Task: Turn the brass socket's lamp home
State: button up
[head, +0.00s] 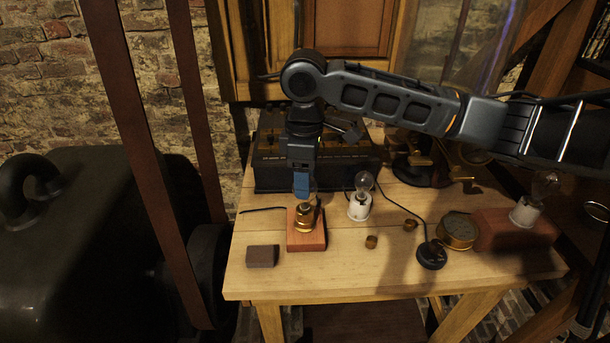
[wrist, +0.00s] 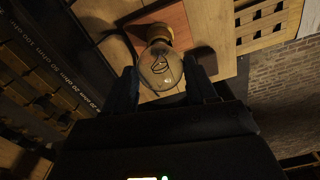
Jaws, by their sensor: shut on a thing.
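The brass socket (head: 305,223) stands on a reddish wooden block (head: 306,243) at the front left of the table. A clear glass lamp (wrist: 160,68) sits upright in it; its glass is partly hidden by my gripper in the head view. My gripper (head: 304,190) points down over the socket, with its blue fingers around the lamp's glass. In the wrist view, the fingers (wrist: 163,90) stand on either side of the bulb, and the brass socket (wrist: 159,32) shows beyond it. My gripper is shut on the lamp. How deep the lamp's base sits is hidden.
A white socket with a lamp (head: 359,199) stands close on the right. Another lamp in a white socket (head: 526,207) is on a block at far right. A dark block (head: 262,256), small brass pieces (head: 371,242) and a black knob (head: 431,255) lie near the front. A dark box (head: 265,176) stands behind.

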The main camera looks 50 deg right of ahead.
jog(key=c, duration=0.6)
jog(key=shift+r+m+p, duration=0.1)
jog(key=shift+m+p, duration=1.5)
jog(key=shift+m, duration=0.2)
jog(key=shift+m+p, duration=1)
jog(key=shift+m, duration=0.4)
jog(key=shift+a+m, duration=0.1)
jog(key=shift+m, duration=0.5)
jog(key=m, duration=0.3)
jog(key=shift+m, duration=1.2)
